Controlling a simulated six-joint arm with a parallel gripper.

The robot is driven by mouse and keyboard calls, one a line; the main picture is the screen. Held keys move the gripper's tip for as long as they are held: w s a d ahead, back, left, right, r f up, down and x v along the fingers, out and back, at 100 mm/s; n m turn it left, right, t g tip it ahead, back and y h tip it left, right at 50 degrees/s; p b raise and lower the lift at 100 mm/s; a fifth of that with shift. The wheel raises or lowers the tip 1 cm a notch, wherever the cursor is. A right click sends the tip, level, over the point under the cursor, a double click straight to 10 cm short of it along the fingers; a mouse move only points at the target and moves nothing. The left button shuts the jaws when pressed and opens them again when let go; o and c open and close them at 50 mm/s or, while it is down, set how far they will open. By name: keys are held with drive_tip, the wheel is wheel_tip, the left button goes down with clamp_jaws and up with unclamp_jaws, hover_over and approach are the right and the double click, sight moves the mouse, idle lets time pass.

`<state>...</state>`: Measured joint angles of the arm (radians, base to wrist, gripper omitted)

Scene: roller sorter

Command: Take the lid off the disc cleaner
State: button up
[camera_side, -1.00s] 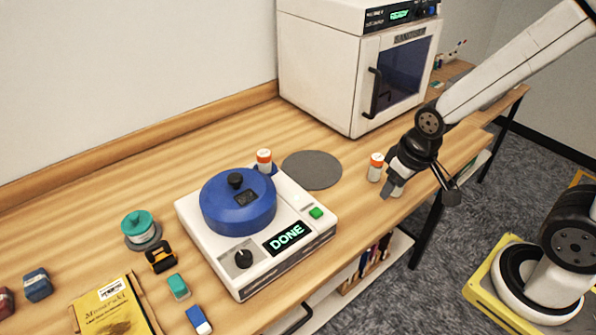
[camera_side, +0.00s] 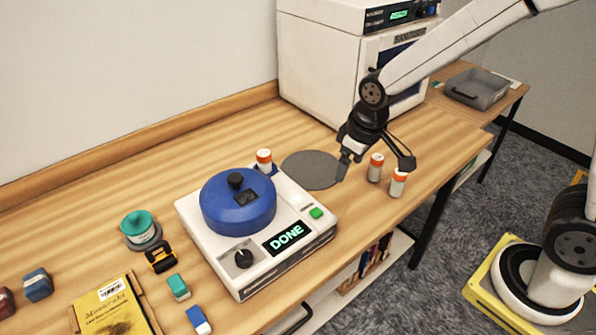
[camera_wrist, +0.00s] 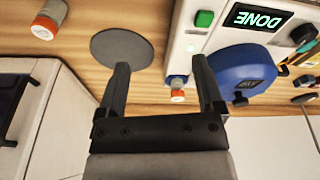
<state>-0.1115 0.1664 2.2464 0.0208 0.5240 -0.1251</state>
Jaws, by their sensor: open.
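The disc cleaner (camera_side: 292,272) is a white box on the bench with a green button and a display reading DONE. Its round blue lid (camera_side: 238,212), with a black knob (camera_side: 235,180) on top, sits on it. In the wrist view the lid (camera_wrist: 240,72) is at the right, beyond the fingers, and the cleaner's white body (camera_wrist: 193,28) shows above it. My gripper (camera_side: 376,170) is open and empty, to the right of the cleaner, above the bench near the grey disc. The open fingers also show in the wrist view (camera_wrist: 160,85).
A flat grey round pad (camera_side: 310,170) lies behind the cleaner. Orange-capped vials stand behind the lid (camera_side: 264,160) and near my gripper (camera_side: 375,172), (camera_side: 397,183). A white cabinet (camera_side: 325,75) stands at the back. A teal-topped spool (camera_side: 139,226) and small blocks lie left.

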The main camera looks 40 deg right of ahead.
drive_tip(key=w+a+r+n, duration=0.3)
drive_tip(key=w+a, duration=0.6)
drive_tip(key=r+n+g, duration=0.1)
drive_tip(key=r+n, duration=0.1)
drive_tip(key=n, duration=0.1)
hover_over(235, 177)
drive_tip(key=d, duration=0.1)
drive_tip(key=shift+s+d+f+y, duration=0.1)
drive_tip(key=shift+s+f+y, duration=0.15)
drive_tip(key=shift+s+y, duration=0.2)
drive_tip(key=shift+w+f, duration=0.15)
drive_tip(key=shift+f, duration=1.15)
drive_tip(key=shift+f, duration=0.1)
drive_tip(key=shift+w+a+f, duration=0.1)
drive_tip(key=shift+a+f, duration=0.1)
drive_tip(key=shift+f, duration=0.6)
drive_tip(key=shift+w+a+f, duration=0.15)
drive_tip(key=shift+a+f, duration=0.05)
drive_tip(key=shift+f, duration=0.65)
drive_tip(key=shift+w+a+f, duration=0.1)
drive_tip(key=shift+a+f, duration=0.1)
drive_tip(key=shift+f, duration=0.6)
drive_tip(key=shift+c, duration=0.2)
clamp_jaws()
drive_tip(key=shift+r, duration=0.15)
